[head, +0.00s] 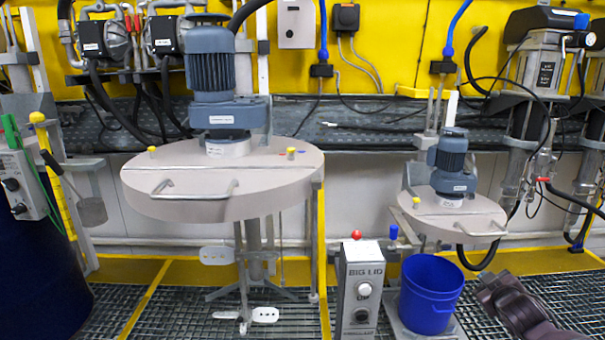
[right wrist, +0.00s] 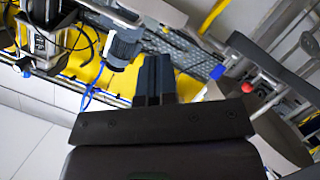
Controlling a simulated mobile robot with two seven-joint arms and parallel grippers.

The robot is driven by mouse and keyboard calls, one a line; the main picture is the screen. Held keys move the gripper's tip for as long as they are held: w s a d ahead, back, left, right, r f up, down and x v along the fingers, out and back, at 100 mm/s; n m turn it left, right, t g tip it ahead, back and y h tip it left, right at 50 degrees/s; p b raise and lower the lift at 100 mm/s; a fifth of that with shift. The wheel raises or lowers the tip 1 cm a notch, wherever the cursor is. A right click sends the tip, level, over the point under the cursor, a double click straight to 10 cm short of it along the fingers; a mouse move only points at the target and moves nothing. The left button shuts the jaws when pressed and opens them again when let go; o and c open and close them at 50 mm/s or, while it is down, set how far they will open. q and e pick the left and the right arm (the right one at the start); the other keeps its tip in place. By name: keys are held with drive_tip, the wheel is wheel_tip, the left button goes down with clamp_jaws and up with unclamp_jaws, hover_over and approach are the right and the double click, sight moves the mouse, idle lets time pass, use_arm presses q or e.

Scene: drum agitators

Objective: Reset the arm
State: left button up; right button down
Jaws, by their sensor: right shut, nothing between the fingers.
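My right gripper (head: 490,288) shows at the bottom right of the head view, with part of my dark right arm. It is to the right of the blue bucket (head: 431,295) and apart from it. In the right wrist view its fingers (right wrist: 154,80) are together with nothing between them. My left gripper and left arm are not in the head view.
A large round lid with an agitator motor (head: 225,170) stands left of centre. A smaller lid (head: 455,212) hangs above the bucket. The "BIG LID" control box (head: 361,290) stands left of the bucket.

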drive_tip(key=s+a+f+m+g+y, duration=0.1)
drive_tip(key=s+a+f, duration=0.45)
drive_tip(key=s, duration=0.45)
drive_tip(key=s+a+f+m+g+y, duration=0.1)
drive_tip(key=s+a+f, duration=0.3)
drive_tip(key=s+f, duration=0.45)
drive_tip(key=s+a+f+g, duration=0.1)
drive_tip(key=s+a+f, duration=0.35)
drive_tip(key=s, duration=0.65)
drive_tip(key=s+a+r+m+p, duration=0.1)
drive_tip(key=s+a, duration=0.1)
drive_tip(key=s, duration=0.4)
drive_tip(key=s+a+r+m+p, duration=0.1)
drive_tip(key=s+a+r+m, duration=0.1)
drive_tip(key=s, duration=0.5)
drive_tip(key=shift+a+r+g, duration=0.15)
drive_tip(key=shift+a+g, duration=0.1)
drive_tip(key=shift+g, duration=0.15)
drive_tip(key=c, duration=1.8)
unclamp_jaws()
